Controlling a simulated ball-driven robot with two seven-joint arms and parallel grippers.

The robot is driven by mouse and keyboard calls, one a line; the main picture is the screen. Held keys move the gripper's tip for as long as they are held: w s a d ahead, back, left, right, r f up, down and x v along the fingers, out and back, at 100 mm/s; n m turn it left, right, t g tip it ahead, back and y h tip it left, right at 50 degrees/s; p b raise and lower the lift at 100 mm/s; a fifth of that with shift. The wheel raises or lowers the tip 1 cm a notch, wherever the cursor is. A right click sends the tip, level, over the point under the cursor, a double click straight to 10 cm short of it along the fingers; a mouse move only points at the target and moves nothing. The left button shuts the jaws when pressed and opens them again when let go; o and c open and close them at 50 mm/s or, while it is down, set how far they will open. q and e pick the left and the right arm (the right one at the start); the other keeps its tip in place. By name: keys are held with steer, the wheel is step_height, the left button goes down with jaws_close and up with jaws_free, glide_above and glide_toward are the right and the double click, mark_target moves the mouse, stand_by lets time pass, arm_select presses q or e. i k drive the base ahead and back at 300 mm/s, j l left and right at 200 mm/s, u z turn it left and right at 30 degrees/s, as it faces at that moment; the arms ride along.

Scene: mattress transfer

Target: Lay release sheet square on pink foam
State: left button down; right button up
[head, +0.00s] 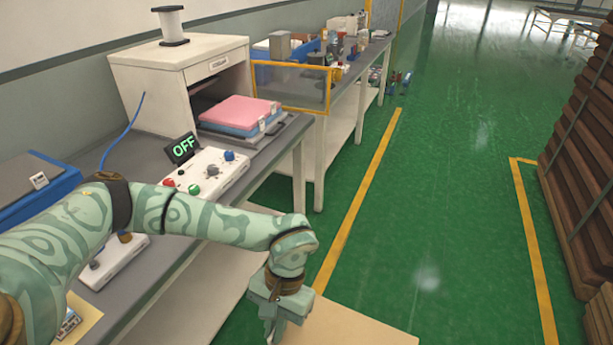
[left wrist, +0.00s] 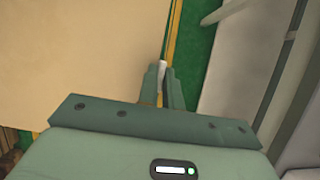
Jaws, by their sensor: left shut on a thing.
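The pink foam (head: 240,111) lies on a blue layer on the bench, in front of the white cabinet, with small white tags at its right side. The release sheet (head: 350,326), a flat tan sheet, shows at the bottom of the head view, over the floor beside the bench. It also fills the upper left of the left wrist view (left wrist: 80,50). My left gripper (head: 275,322) points down at the sheet's edge, well nearer than the foam. In the left wrist view its fingers (left wrist: 162,85) are shut at that edge, with a small white piece between them. My right gripper is out of view.
A control box with an OFF display (head: 183,148) and knobs stands on the bench before the foam. A yellow-framed panel (head: 292,88) stands behind the foam. The green floor aisle (head: 440,200) is open; brown stacks (head: 585,150) stand at right.

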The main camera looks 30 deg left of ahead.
mark_target(240, 109)
steer(key=i+u, duration=0.25)
steer(key=i, duration=0.25)
steer(key=i+l+u, duration=0.25)
steer(key=i, duration=0.2)
steer(key=i+l+u, duration=0.25)
steer(key=i, duration=0.2)
steer(key=i+l+u, duration=0.25)
steer(key=i+l, duration=0.05)
steer(key=i, duration=0.1)
